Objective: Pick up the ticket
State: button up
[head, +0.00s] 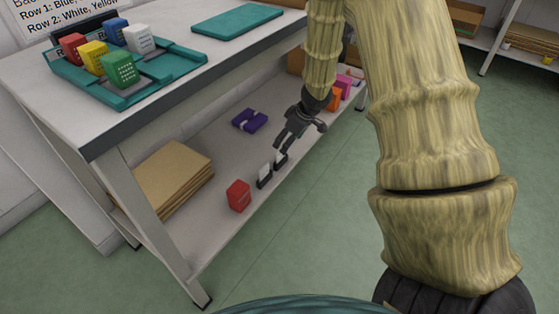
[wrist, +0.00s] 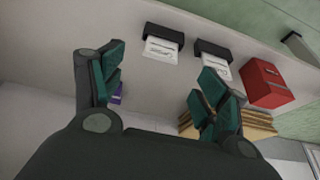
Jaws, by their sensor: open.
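Two black holders with white, printed paper tickets stand on the lower shelf of the table. In the wrist view one ticket (wrist: 160,50) is ahead of my gripper (wrist: 160,78), near the top middle. The other ticket (wrist: 215,68) is to its right, close above the right finger. In the head view the two tickets show as small white slips, the nearer one (head: 265,170) and the farther one (head: 280,157). My gripper (head: 301,138) is open and empty, above the shelf and close to the farther ticket. The print is too small to read.
A red box (head: 238,195) stands beside the nearer ticket. A cardboard stack (head: 170,178) and a purple item (head: 249,120) lie on the shelf, with orange and pink boxes farther back. The tabletop above carries a teal tray (head: 168,78) with several coloured boxes.

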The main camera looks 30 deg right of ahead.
aim_at(281, 157)
jog(key=shift+b+x, duration=3)
jog(key=shift+x, duration=1.25)
jog(key=c, duration=0.9)
